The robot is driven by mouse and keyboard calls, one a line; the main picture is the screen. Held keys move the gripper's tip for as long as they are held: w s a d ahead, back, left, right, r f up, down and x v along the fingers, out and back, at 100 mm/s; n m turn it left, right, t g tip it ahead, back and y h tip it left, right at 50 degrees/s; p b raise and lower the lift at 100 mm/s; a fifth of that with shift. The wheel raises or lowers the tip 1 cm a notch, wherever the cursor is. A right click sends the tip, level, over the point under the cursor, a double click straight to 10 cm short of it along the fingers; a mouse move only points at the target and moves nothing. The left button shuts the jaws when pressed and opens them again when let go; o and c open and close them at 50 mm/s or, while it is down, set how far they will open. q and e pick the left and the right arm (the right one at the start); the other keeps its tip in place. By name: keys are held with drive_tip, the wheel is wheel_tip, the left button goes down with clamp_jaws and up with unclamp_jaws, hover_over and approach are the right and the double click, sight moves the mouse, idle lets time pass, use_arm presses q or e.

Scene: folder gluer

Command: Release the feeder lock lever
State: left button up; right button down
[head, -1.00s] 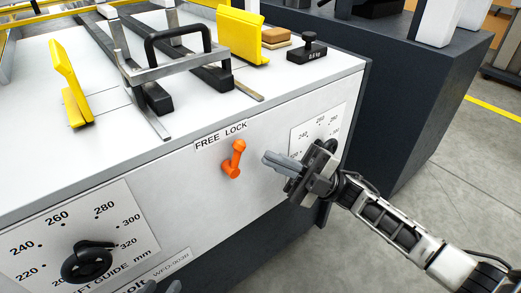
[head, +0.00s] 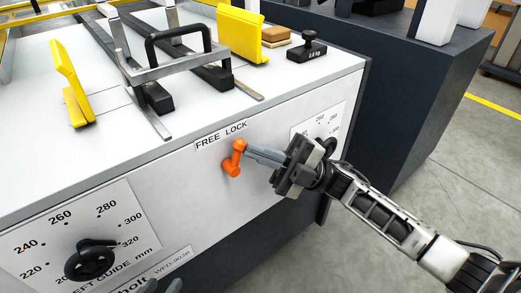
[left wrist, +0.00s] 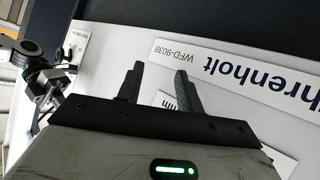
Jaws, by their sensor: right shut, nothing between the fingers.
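The orange lock lever (head: 233,161) is on the white front panel, below the "FREE LOCK" label (head: 221,135). Its handle points up and slightly right, under the LOCK side. My right gripper (head: 252,152) is shut and empty, and its fingertips are at the right side of the lever's upper end, seeming to touch it. My left gripper (head: 161,287) shows only its fingertips at the bottom edge of the head view. In the left wrist view its fingers (left wrist: 158,76) are apart with nothing between them, near the nameplate. The lever does not show there.
A dial with a black knob (head: 91,260) is at the panel's lower left. A second dial plate (head: 308,131) is partly hidden behind my right gripper. Yellow guides (head: 240,34), a black-handled bar (head: 178,45) and a small black weight (head: 307,46) are on top.

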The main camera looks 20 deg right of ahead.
use_arm(q)
drive_tip(key=shift+f, duration=0.15)
use_arm(e)
drive_tip(key=shift+r, duration=0.1)
drive_tip(key=n+g+h+p, duration=0.1)
drive_tip(key=r+n+g+h+p, duration=0.1)
drive_tip(key=p, duration=0.1)
drive_tip(key=shift+s+a+r+n+p, duration=0.15)
drive_tip(key=shift+a+r+n+p, duration=0.15)
drive_tip(key=shift+a, duration=0.1)
use_arm(q)
wheel_tip(320, 180, up, 6)
drive_tip(key=s+a+y+p, duration=0.1)
drive_tip(key=a+p, duration=0.1)
drive_tip(key=p, duration=0.2)
drive_tip(key=shift+s+a+n, duration=0.2)
drive_tip(key=shift+a+n, duration=0.1)
drive_tip(key=shift+a, duration=0.1)
use_arm(e)
drive_tip(key=shift+s+a+r+n+g+h, duration=0.1)
drive_tip(key=shift+s+a+n+g+h, duration=0.1)
drive_tip(key=shift+a+n+h, duration=0.4)
drive_tip(key=shift+s+a+r+n+g+h, duration=0.1)
drive_tip(key=shift+a+n+g+h, duration=0.1)
drive_tip(key=shift+h, duration=0.7)
